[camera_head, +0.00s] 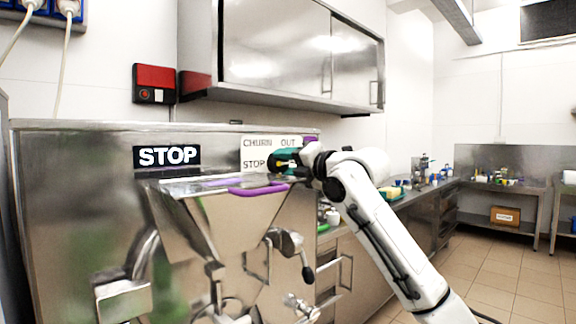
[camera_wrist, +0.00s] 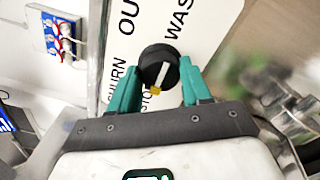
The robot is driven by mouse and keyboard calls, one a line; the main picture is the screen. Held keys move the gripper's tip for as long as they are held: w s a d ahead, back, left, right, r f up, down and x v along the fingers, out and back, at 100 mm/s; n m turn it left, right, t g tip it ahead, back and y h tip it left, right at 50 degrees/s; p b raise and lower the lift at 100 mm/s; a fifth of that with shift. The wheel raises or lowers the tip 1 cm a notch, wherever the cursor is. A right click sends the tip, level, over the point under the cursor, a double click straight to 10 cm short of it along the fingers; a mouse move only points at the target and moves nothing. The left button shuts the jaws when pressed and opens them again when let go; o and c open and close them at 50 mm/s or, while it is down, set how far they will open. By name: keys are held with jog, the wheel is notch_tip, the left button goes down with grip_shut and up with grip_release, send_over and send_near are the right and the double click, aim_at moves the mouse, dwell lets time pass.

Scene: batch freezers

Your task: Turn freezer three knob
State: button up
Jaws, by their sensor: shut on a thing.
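The knob (camera_wrist: 158,68) is black and round with a white pointer line and a yellow tip, seen in the wrist view on a white label panel (camera_wrist: 190,30). My gripper (camera_wrist: 160,84) has teal fingers on either side of the knob and is shut on it. In the head view my gripper (camera_head: 288,160) reaches the panel (camera_head: 258,145) at the upper right of the steel freezer (camera_head: 80,200). The panel reads CHURN, OUT and STOP there. The knob itself is mostly hidden by my gripper in the head view.
A purple handle (camera_head: 258,189) crosses the freezer lid just below my gripper. A steel lever with a black knob (camera_head: 308,274) hangs lower down. A steel wall cabinet (camera_head: 270,45) is above, with a red and black switch box (camera_head: 154,84) to its left. The tiled floor at right is open.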

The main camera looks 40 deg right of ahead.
jog(key=shift+f, duration=0.2)
jog(key=o, duration=1.1)
jog(key=shift+r, duration=0.15)
jog(key=shift+c, duration=0.2)
jog(key=s+b, duration=0.1)
jog(key=s, duration=0.9)
jog(key=shift+s+d, duration=0.15)
jog(key=shift+s, duration=0.25)
